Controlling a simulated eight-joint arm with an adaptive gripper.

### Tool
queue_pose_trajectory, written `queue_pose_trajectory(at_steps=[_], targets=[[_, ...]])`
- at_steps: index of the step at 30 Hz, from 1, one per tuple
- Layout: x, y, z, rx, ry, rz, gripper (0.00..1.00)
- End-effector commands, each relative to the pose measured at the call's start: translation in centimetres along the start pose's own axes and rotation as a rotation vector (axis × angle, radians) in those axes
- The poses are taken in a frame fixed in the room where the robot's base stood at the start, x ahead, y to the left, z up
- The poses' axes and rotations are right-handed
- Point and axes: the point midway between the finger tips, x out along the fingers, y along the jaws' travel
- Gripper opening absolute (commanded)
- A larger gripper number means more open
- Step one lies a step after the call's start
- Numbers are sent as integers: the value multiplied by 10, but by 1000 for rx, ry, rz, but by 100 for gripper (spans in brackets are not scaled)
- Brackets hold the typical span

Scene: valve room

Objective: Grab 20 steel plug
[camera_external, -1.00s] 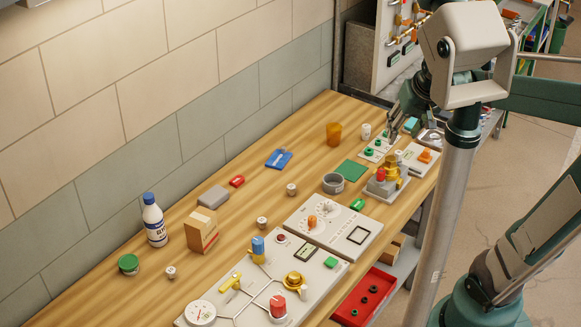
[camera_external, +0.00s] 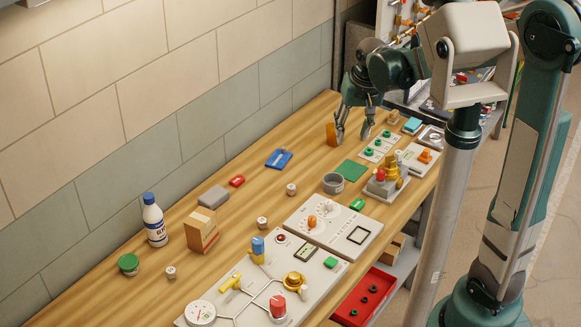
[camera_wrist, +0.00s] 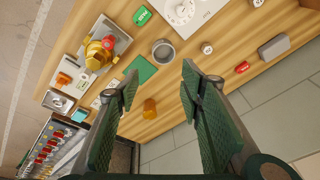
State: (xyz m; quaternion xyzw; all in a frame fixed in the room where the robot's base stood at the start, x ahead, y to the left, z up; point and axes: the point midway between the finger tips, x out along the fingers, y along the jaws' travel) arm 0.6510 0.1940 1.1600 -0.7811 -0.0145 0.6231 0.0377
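Several small pale metal-looking plugs stand on the bench: one near the middle (camera_external: 291,189), one by the long panel (camera_external: 262,222) and one at the front left (camera_external: 170,271). Their markings are too small to read, so I cannot tell which is the 20 steel plug. The middle plug seems to show in the wrist view (camera_wrist: 207,48). My gripper (camera_external: 354,136) is open over the far end of the bench, beside the amber cup (camera_external: 331,135). In the wrist view, its fingers (camera_wrist: 160,83) are wide apart, with nothing held between them.
A grey ring-shaped cup (camera_external: 333,183), green mat (camera_external: 351,170) and yellow valve fixture (camera_external: 387,180) stand near my gripper. A plate with green knobs (camera_external: 379,147) lies to its right. A bottle (camera_external: 154,220) and carton (camera_external: 201,231) are nearer the front. The wall bounds the left side.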

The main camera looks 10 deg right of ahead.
Motion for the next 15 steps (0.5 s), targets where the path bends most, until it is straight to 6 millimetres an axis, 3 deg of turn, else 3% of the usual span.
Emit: queue_pose_trajectory(at_steps=[15], targets=[[76,-71,-24,9,-101,24,38]])
